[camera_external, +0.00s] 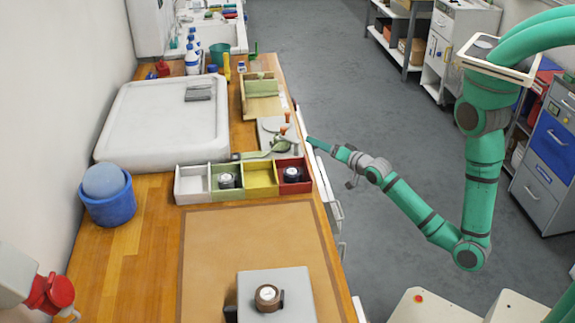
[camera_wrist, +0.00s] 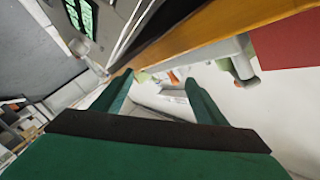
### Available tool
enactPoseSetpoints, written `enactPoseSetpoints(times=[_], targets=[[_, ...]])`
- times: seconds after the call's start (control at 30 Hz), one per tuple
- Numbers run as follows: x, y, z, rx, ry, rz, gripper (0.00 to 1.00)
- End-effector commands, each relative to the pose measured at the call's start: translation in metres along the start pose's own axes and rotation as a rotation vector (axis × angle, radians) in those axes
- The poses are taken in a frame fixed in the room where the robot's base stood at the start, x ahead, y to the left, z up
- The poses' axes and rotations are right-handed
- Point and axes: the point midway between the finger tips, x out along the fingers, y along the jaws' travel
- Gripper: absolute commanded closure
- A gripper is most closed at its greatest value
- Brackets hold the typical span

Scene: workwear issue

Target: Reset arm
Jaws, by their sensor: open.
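My gripper (camera_external: 313,142) is at the right edge of the wooden bench, beside a grey plate (camera_external: 272,126) with orange-handled parts. My green arm reaches to it from the right, with its elbow low over the floor. In the wrist view my gripper (camera_wrist: 158,88) shows two green fingers spread apart with nothing held between them. The wrist view is tilted, with the wooden bench edge (camera_wrist: 205,32) crossing above the fingers. Whether a fingertip touches the bench cannot be told.
A grey block (camera_external: 300,286) with a watch stands in front. A white basin (camera_external: 150,128) and blue pot (camera_external: 108,208) are at left. Grey floor (camera_external: 320,60) is open right of the bench.

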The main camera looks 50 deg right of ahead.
Motion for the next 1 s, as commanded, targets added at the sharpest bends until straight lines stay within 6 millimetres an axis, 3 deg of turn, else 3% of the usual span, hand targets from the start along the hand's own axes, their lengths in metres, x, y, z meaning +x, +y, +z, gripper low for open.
enactPoseSetpoints(times=[0.23,0.5,0.8,1.0], targets=[[-0.075,0.018,0.032,0.028,-0.053,0.017,0.34],[-0.163,0.046,0.055,-0.172,-0.100,0.021,0.34],[-0.259,0.077,0.048,-0.490,-0.157,-0.013,0.34],[-0.302,0.089,0.030,-0.676,-0.183,-0.055,0.34]])
